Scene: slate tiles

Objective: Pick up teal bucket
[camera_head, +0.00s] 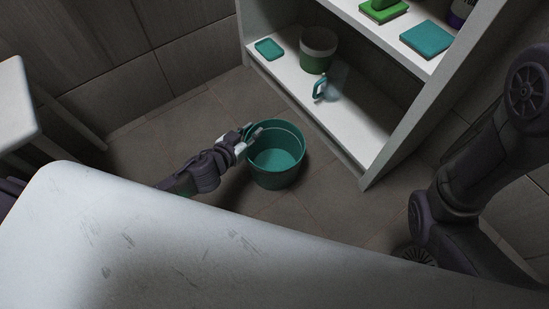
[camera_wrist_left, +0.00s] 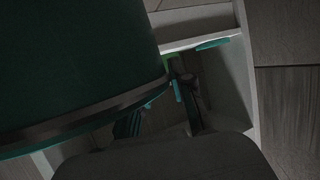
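The teal bucket (camera_head: 277,170) stands upright on the tiled floor in front of the white shelf unit. My left gripper (camera_head: 248,136) is at the bucket's upper left rim, with its fingers spread close to the rim. In the left wrist view, the bucket (camera_wrist_left: 70,60) fills the left side as a large dark teal wall with a dark rim. The fingers of the left gripper (camera_wrist_left: 163,108) show apart below and beside that rim, one partly hidden by the bucket. Whether they touch it is unclear. My right arm shows at the right, its gripper out of view.
A white tabletop (camera_head: 200,245) fills the foreground.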

